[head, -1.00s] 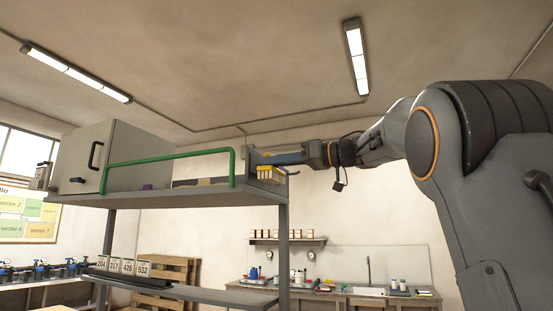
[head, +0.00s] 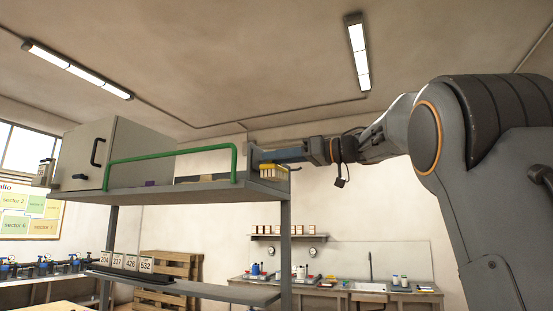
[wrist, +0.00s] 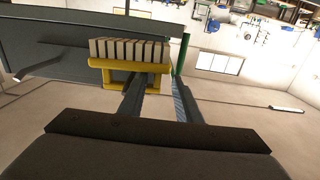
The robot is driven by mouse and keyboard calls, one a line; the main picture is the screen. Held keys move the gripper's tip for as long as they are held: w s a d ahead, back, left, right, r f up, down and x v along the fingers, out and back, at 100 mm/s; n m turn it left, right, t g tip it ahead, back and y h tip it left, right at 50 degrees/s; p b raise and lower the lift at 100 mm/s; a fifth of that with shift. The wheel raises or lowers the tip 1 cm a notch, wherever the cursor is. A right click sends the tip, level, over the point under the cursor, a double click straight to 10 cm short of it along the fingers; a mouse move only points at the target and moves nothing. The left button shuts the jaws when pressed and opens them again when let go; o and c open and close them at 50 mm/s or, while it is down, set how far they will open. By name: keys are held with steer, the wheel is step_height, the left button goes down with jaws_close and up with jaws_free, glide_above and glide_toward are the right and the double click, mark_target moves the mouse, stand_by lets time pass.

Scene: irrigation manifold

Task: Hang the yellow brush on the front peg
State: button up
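The yellow brush (head: 267,171) is at the right end of the raised shelf in the head view, just below my fingertips, with its pale bristles down. In the wrist view, which is upside down, the brush (wrist: 130,66) shows its bristle row and yellow handle loop. The left finger crosses in front of the loop. My gripper (wrist: 161,82) has a visible gap between its fingers, and the brush sits off to one side of that gap. In the head view my gripper (head: 262,157) reaches in from the right. A thin peg-like tip (head: 296,168) shows beside the brush; contact with the brush is unclear.
The raised shelf (head: 200,195) carries a grey cabinet (head: 130,155) and a green rail (head: 170,153) along its front edge, close to my fingertips. A post (head: 286,235) stands under its right end. The space right of the shelf is open.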

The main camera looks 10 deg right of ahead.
steer(key=b+v, duration=0.1)
steer(key=v, duration=0.6)
steer(key=shift+s+d+b, duration=0.25)
steer(key=shift+d+b, duration=0.05)
steer(key=shift+b, duration=0.05)
